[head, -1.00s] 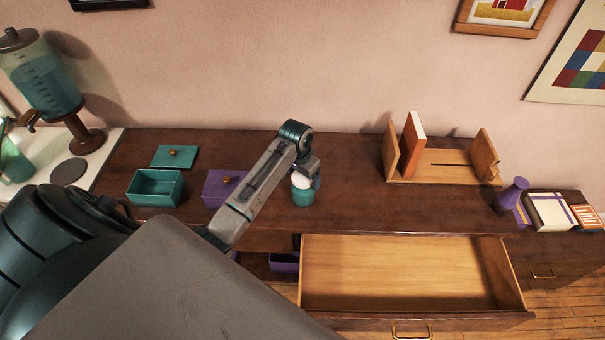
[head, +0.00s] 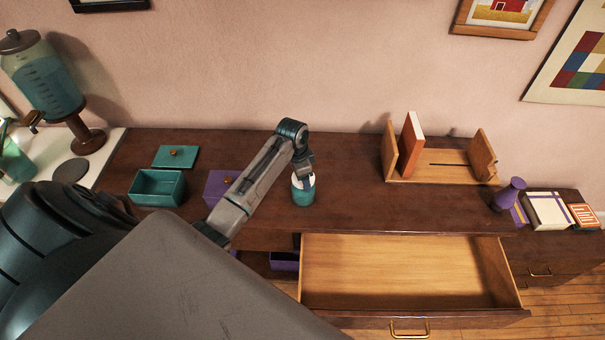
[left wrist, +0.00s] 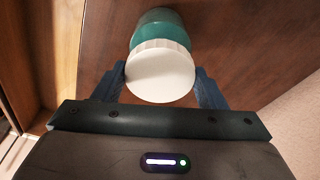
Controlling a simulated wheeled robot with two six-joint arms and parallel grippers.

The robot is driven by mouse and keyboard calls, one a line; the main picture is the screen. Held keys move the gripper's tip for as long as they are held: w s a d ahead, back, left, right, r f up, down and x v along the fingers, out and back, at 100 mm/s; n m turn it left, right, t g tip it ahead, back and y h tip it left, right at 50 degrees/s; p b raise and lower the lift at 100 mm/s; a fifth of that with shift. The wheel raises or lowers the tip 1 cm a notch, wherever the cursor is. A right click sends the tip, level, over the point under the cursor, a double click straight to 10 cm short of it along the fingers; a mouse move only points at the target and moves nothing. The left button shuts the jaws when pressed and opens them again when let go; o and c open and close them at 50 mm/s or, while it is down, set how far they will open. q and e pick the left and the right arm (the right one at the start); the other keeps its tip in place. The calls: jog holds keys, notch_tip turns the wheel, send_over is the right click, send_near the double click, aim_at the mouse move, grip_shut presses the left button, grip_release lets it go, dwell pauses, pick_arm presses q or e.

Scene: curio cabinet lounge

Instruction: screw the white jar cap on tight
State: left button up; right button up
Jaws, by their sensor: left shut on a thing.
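The teal jar (head: 303,197) stands upright on the dark wooden cabinet top, right of the purple box. Its white cap (head: 297,182) sits on top of it and is partly hidden by my gripper. In the left wrist view the ribbed white cap (left wrist: 160,72) covers the mouth of the teal jar (left wrist: 158,26). My left gripper (head: 304,178) comes down over the jar from above. In the left wrist view its blue fingers (left wrist: 161,84) are on both sides of the cap, shut on it. My right gripper is not in view.
An open, empty drawer (head: 400,270) juts out in front. A teal box (head: 155,190), its lid (head: 175,157) and a purple box (head: 217,187) are to the left. A bookend rack (head: 440,168) stands right, with a purple vase (head: 509,195) beyond. Cabinet top between jar and rack is clear.

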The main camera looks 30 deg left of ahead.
pick_arm(q)
jog(key=m, duration=0.6)
jog(key=shift+w+g, duration=0.1)
jog(key=shift+g, duration=0.3)
jog(key=m, duration=0.5)
jog(key=shift+f+m+g+h, duration=0.1)
jog(key=shift+m+g+h, duration=0.2)
jog(key=shift+g, duration=0.1)
jog(key=m, duration=0.6)
jog(key=shift+w+g+b, duration=0.1)
jog(key=shift+g+b, duration=0.25)
jog(key=shift+g, duration=0.05)
jog(key=m+y, duration=0.1)
jog(key=m, duration=0.4)
jog(key=shift+m+g, duration=0.3)
jog(key=shift+m, duration=0.1)
jog(key=o, duration=1.3)
